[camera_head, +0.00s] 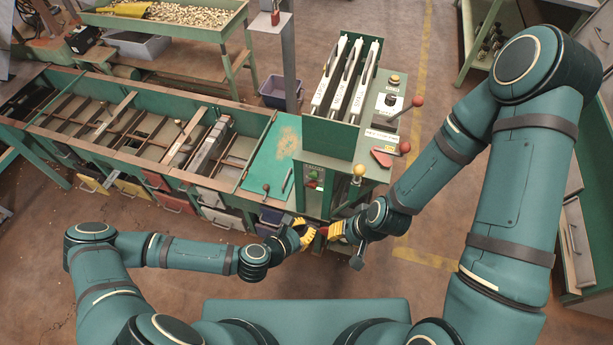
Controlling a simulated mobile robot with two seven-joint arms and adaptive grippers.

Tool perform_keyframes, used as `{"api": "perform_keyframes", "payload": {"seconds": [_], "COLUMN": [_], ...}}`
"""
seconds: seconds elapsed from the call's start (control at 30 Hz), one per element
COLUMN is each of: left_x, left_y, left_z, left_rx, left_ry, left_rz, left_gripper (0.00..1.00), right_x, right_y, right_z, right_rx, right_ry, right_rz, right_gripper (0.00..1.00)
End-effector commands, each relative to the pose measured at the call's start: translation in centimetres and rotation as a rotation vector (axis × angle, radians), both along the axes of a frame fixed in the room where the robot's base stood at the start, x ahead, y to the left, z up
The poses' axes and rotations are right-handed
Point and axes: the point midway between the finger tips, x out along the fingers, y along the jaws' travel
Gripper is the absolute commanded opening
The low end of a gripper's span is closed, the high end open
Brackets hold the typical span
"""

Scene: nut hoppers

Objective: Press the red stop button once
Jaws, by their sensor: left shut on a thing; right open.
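I cannot tell whether that spot is the stop button. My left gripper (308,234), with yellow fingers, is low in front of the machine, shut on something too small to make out. My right gripper (334,231) is open close beside it, to its right. A small red patch (323,232) shows between the two grippers. Both are below the panel in the picture.
Levers with a yellow knob (360,170) and red knobs (417,101) stick out at the machine's right, near a red wedge-shaped part (381,158). A long sorting bench (253,187) with divided bins stands to the left. The floor at front left is clear.

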Motion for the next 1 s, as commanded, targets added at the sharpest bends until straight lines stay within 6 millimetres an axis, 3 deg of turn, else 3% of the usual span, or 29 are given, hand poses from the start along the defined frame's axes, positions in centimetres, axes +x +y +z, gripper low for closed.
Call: {"api": "perform_keyframes", "payload": {"seconds": [0.57, 1.0], "left_x": [1.0, 6.1], "left_y": [-0.1, -1.8], "left_z": [0.1, 0.2], "left_rx": [-0.023, -0.022], "left_ry": [0.009, 0.006], "left_rz": [0.032, 0.031], "left_gripper": [0.00, 0.00], "right_x": [0.0, 0.0], "right_y": [0.0, 0.0], "right_z": [0.1, 0.0], "right_rx": [0.000, 0.000], "right_ry": [-0.001, 0.000], "right_rz": [0.000, 0.000], "right_gripper": [0.40, 0.40]}}
